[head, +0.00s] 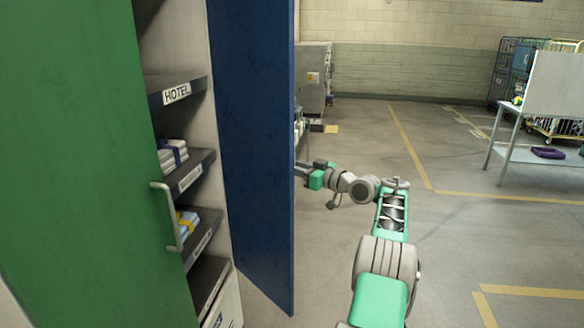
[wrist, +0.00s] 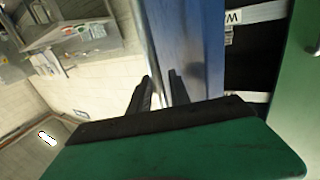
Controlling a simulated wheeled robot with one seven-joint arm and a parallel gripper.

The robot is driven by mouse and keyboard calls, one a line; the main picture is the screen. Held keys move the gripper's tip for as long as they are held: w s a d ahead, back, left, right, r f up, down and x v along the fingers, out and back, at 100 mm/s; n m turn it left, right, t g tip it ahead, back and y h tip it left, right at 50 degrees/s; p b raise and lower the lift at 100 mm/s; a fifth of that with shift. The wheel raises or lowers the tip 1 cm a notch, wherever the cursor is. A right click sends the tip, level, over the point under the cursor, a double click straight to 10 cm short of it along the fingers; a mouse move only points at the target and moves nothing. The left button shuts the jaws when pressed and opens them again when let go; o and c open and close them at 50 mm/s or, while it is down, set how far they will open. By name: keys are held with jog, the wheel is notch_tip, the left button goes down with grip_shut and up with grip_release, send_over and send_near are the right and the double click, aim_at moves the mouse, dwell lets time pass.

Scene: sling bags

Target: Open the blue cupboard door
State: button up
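The blue cupboard door (head: 255,130) stands swung outward from the cupboard in the head view, with the shelves exposed beside it. It also shows in the wrist view (wrist: 203,45), with its pale edge running down between my fingers. My gripper (wrist: 160,78) has its two dark fingers apart, one on each side of that edge as seen there. Contact with the door cannot be told. In the head view my arm reaches to the right of the door, and the fingertips are hidden behind the door's edge.
The green door (head: 85,170) with a metal handle (head: 168,215) covers the left. Labelled shelves (head: 180,90) hold folded cloths. A grey table (head: 545,158) with a purple bag (head: 547,152) stands at the right. The floor (head: 470,240) between is clear.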

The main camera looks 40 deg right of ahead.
jog(key=b+v, duration=0.1)
jog(key=v, duration=0.6)
jog(key=shift+s+b, duration=0.35)
jog(key=shift+b, duration=0.05)
